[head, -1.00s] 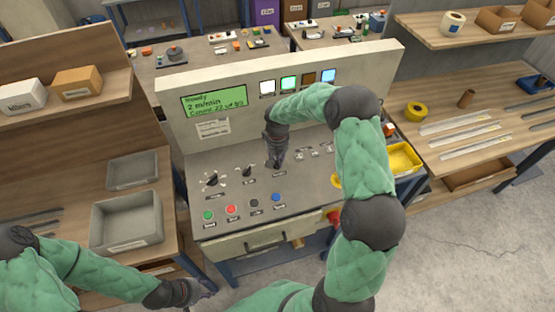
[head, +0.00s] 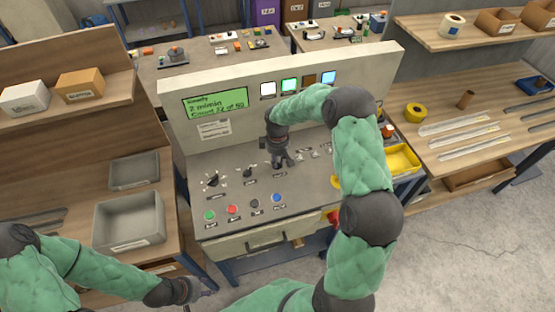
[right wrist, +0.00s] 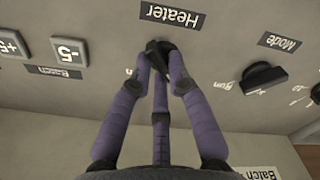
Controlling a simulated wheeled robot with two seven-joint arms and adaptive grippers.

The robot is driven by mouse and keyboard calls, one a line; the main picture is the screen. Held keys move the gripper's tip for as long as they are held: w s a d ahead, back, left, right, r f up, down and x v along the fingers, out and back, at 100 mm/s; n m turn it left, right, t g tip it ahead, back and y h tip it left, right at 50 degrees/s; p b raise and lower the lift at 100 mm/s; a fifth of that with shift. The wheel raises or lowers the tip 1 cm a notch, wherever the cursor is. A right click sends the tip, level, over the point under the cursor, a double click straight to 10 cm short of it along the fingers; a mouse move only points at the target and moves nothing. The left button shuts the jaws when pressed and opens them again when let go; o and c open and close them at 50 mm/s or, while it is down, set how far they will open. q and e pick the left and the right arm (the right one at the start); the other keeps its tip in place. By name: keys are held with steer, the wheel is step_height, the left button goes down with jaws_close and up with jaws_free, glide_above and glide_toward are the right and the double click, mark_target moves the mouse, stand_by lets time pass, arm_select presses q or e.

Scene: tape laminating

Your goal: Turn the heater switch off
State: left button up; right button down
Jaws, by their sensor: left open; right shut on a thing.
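The heater switch (right wrist: 160,50) is a dark knob under the "Heater" label (right wrist: 170,17) in the right wrist view, where the panel appears upside down. My right gripper (right wrist: 158,72) is shut on this knob, its fingers hiding much of it and the switch's exact setting. In the head view the right gripper (head: 282,163) reaches down onto the control panel (head: 240,175), and hides the switch there. My left gripper (head: 205,291) is open and empty, low in front of the left bench, away from the panel.
A dark mode knob (right wrist: 263,77) sits beside the heater switch. Several coloured buttons (head: 232,210) line the panel's front. A green display (head: 215,103) and lit lamps (head: 289,86) stand behind.

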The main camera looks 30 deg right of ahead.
steer(key=shift+n, duration=0.3)
steer(key=c, duration=1.2)
jaws_free()
step_height(320, 180, up, 12)
